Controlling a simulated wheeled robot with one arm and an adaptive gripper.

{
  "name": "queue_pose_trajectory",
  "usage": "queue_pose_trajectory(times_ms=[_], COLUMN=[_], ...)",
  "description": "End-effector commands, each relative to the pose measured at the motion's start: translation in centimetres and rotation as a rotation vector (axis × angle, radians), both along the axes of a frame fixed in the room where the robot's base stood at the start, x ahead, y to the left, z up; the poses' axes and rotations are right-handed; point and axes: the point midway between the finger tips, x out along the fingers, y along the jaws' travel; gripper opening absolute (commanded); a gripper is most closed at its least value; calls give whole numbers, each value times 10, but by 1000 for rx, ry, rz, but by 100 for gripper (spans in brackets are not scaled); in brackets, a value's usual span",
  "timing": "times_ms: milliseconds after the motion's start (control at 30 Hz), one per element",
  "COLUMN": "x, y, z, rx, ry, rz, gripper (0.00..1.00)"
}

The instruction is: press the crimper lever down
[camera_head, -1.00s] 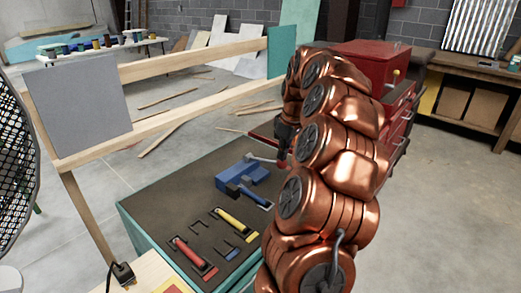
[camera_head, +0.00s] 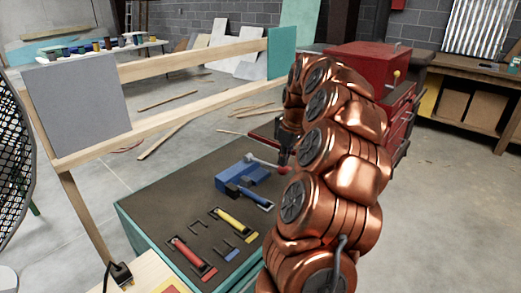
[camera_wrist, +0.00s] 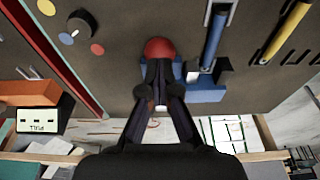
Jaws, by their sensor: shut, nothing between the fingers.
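The crimper (camera_head: 236,176) is a blue block on the dark bench top. Its grey lever (camera_head: 262,161) runs from the block towards the right and ends in a red ball knob (camera_head: 284,170). My gripper (camera_head: 284,160) is at the knob end of the lever, partly hidden by my copper arm. In the wrist view the red knob (camera_wrist: 159,47) shows just beyond the fingertips of my gripper (camera_wrist: 158,68). The fingers are together with nothing between them. They overlap the knob's edge in that view; I cannot tell whether they touch it. The blue body (camera_wrist: 203,95) is partly hidden behind them.
Blue, yellow (camera_head: 234,219) and red (camera_head: 190,253) handled tools lie on the bench top (camera_head: 160,195) near the crimper. A red cabinet (camera_head: 368,62) stands behind my arm. A wooden frame (camera_head: 165,128) with a grey panel (camera_head: 77,103) stands at left. Open floor lies at right.

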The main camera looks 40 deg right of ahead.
Motion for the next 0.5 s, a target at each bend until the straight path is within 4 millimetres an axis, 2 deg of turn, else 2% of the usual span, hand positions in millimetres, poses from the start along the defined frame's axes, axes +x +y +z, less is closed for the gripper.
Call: queue_pose_trajectory(times_ms=[33,167,500], x=[0,0,0], y=[1,1,1], z=[-5,-3,10], rx=[2,2,4], ry=[0,0,3], rz=[0,0,1], gripper=[0,0,0])
